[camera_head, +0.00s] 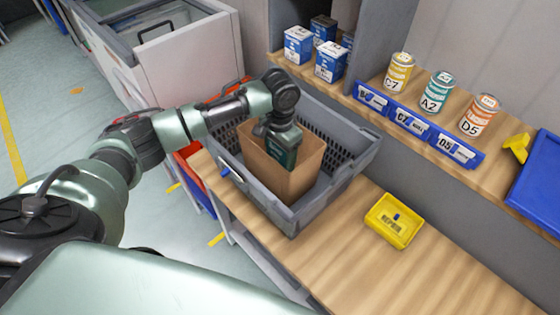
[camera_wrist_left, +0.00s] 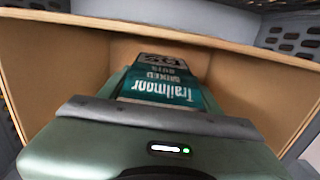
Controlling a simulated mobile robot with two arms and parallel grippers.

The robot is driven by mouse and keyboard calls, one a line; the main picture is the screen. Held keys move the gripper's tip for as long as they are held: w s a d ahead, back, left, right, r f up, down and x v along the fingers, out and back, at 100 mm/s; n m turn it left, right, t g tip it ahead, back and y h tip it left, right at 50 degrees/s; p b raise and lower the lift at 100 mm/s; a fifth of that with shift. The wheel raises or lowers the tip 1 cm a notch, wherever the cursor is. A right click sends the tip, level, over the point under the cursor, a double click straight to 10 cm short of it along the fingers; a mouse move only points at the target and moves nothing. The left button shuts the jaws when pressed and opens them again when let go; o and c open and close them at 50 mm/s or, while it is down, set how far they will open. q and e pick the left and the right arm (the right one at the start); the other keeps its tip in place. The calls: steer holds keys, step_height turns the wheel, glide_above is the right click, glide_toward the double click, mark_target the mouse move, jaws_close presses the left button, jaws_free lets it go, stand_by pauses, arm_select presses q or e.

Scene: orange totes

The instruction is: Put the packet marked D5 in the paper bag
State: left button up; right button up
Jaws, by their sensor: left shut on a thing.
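The brown paper bag (camera_head: 278,176) stands open and upright in a grey crate (camera_head: 348,165) on the wooden bench. My left gripper (camera_head: 284,136) is down in the bag's mouth, shut on a teal packet (camera_wrist_left: 160,85). My right gripper is not in view.
Cans marked C7 (camera_head: 398,73), A2 (camera_head: 437,93) and D5 (camera_head: 478,116) stand on the shelf behind blue label holders (camera_head: 410,120). Blue-and-white boxes (camera_head: 330,62) stand farther left. A yellow tray (camera_head: 394,221) lies on the bench right of the crate.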

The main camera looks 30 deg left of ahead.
mark_target(280, 163)
arm_select(q)
step_height(280, 163, down, 3)
steer(key=shift+r, duration=0.15)
steer(key=shift+f, duration=0.25)
steer(key=o, duration=1.7)
steer(key=shift+f, duration=0.1)
steer(key=shift+c, duration=0.2)
step_height(280, 163, up, 12)
steer(key=shift+r, duration=0.15)
